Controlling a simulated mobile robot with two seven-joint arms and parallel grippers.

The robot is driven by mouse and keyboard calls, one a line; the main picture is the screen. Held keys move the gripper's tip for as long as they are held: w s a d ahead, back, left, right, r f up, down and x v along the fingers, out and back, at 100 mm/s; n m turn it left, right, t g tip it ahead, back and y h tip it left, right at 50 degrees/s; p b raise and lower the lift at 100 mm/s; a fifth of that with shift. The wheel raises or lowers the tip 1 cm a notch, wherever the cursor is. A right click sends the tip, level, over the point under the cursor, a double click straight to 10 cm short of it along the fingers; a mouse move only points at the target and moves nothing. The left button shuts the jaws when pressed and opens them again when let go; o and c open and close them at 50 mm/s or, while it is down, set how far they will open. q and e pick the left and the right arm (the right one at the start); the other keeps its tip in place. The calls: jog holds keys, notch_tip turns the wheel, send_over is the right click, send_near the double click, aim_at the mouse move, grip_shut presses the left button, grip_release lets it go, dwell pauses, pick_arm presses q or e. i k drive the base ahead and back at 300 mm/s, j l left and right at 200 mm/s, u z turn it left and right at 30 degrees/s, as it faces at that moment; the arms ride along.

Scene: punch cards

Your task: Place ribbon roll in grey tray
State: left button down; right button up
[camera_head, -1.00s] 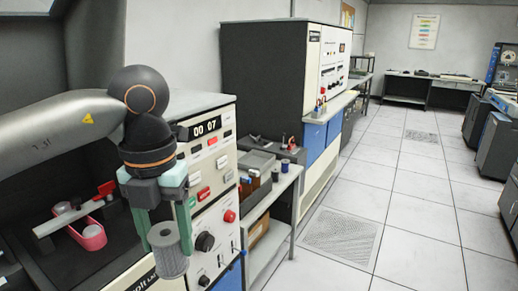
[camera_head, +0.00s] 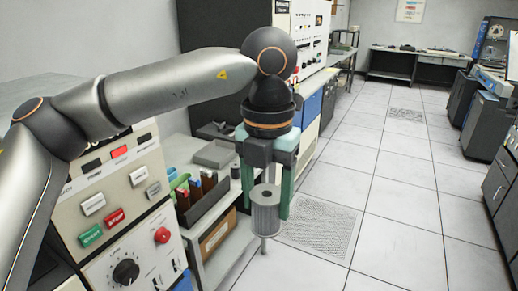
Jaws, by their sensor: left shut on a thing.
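The grey tray (camera_head: 213,154), shallow and apparently empty, lies on the side table behind and to the left of the gripper. My gripper partly covers the table's right part. My right gripper is not in view.
A small dark spool (camera_head: 235,171) stands near the tray. The control panel (camera_head: 120,205) is at the left. The floor at the right is clear.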

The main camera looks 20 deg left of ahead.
aim_at(218, 156)
jog(key=i+z, duration=0.25)
jog(key=i, duration=0.9)
jog(key=i+u, duration=0.25)
jog(key=i, duration=0.3)
jog(key=i+l+u, duration=0.2)
jog(key=i, duration=0.35)
jog(key=i+j+u, duration=0.1)
jog(key=i+u, duration=0.4)
jog(key=u, duration=0.2)
jog(key=i+u, duration=0.55)
jog(key=i, duration=0.25)
